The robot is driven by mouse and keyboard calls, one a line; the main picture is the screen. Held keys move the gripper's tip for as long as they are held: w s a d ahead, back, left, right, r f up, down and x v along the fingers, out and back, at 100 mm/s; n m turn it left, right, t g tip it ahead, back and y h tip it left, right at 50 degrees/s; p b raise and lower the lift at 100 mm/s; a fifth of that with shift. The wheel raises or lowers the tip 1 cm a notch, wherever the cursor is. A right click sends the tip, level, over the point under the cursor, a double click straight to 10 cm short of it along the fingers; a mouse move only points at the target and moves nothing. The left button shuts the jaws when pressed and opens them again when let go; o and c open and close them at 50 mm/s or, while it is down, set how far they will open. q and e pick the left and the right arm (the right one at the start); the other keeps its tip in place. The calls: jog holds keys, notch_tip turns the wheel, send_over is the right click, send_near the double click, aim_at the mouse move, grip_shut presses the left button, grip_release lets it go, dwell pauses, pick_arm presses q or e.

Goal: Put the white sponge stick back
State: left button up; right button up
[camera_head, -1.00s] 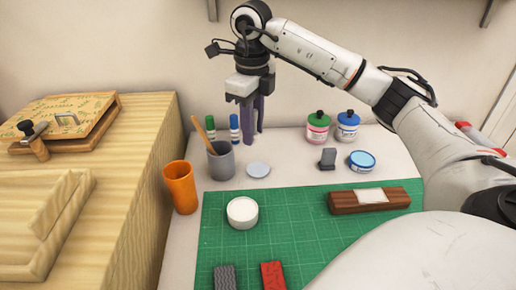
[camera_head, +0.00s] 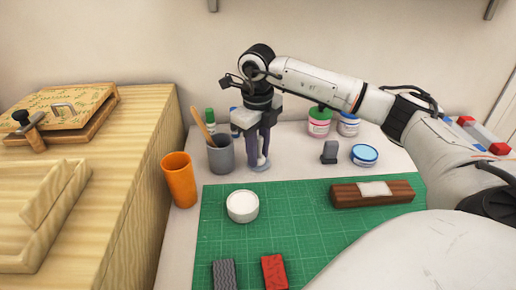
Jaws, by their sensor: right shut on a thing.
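My right gripper (camera_head: 261,152) points straight down at the back of the table and is shut on a small white piece (camera_head: 262,161), which looks like the white sponge stick. Only its lower part shows between the purple fingers; the rest is hidden. It is right over the pale grey-blue round disc (camera_head: 258,169); I cannot tell whether it touches the disc. My left gripper is not in view.
An orange cup (camera_head: 179,180) stands at left. A white round pot (camera_head: 242,206), a brown wooden block (camera_head: 345,196) and red and grey blocks lie on the green mat (camera_head: 290,225). A blue-lidded tin (camera_head: 365,154) and pink jar (camera_head: 319,124) are at right. The mat's middle is clear.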

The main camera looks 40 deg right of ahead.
jog(key=shift+r, duration=0.1)
jog(key=o, duration=1)
jog(key=shift+o, duration=0.2)
jog(key=r, duration=0.3)
jog(key=r+p, duration=0.1)
jog(key=r, duration=0.7)
jog(key=shift+s+a+r+p, duration=0.15)
jog(key=shift+a+p, duration=0.15)
jog(key=shift+p, duration=0.05)
jog(key=shift+r, duration=0.4)
